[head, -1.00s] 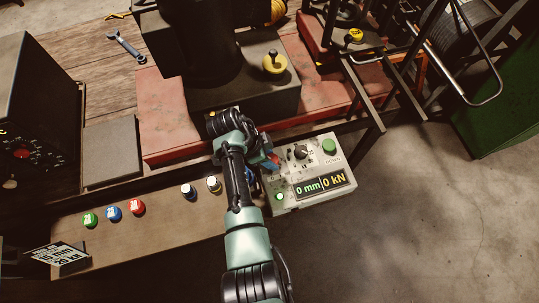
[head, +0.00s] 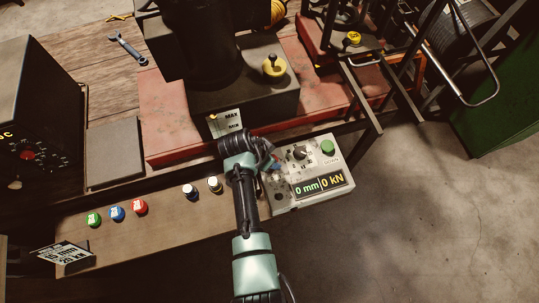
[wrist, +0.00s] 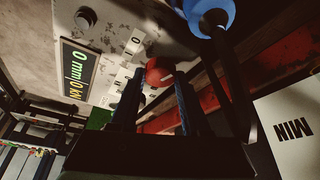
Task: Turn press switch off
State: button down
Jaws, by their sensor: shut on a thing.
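The press control panel (head: 285,205) is a worn pale box with a lit display (head: 318,185) reading 0 mm and 0 kN, a black rotary dial (head: 300,153) and a green button (head: 327,147). My gripper (head: 273,164) is at the panel's left side. In the wrist view, my gripper's blue fingers stand on both sides of a round red knob (wrist: 159,72) at the panel and are shut on it. The panel's lit display also shows there (wrist: 78,72). In the head view my wrist hides the knob. The small round lamp (head: 280,196) looks dark.
Left of my arm, a wooden shelf (head: 155,235) carries green, blue and red caps and two more small pieces. A MAX/MIN plate (head: 226,123) is close to my wrist. Floor to the right is clear.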

jog(key=n+y, duration=0.1)
jog(key=n, duration=0.2)
jog(key=n+t+y+p, duration=0.1)
jog(key=n, duration=0.2)
jog(key=shift+s+d, duration=0.1)
jog(key=shift+d, duration=0.1)
jog(key=n+y, duration=0.1)
jog(key=n, duration=0.2)
jog(key=n+y, duration=0.1)
jog(key=n, duration=0.2)
jog(key=shift+d+n+y, duration=0.15)
jog(key=shift+n+y, duration=0.15)
jog(key=shift+c, duration=1.9)
grip_release()
jog(key=shift+r, duration=0.1)
jog(key=b+v, duration=0.1)
jog(key=v, duration=1.1)
jog(key=shift+s+r, duration=0.15)
jog(key=shift+r, duration=0.2)
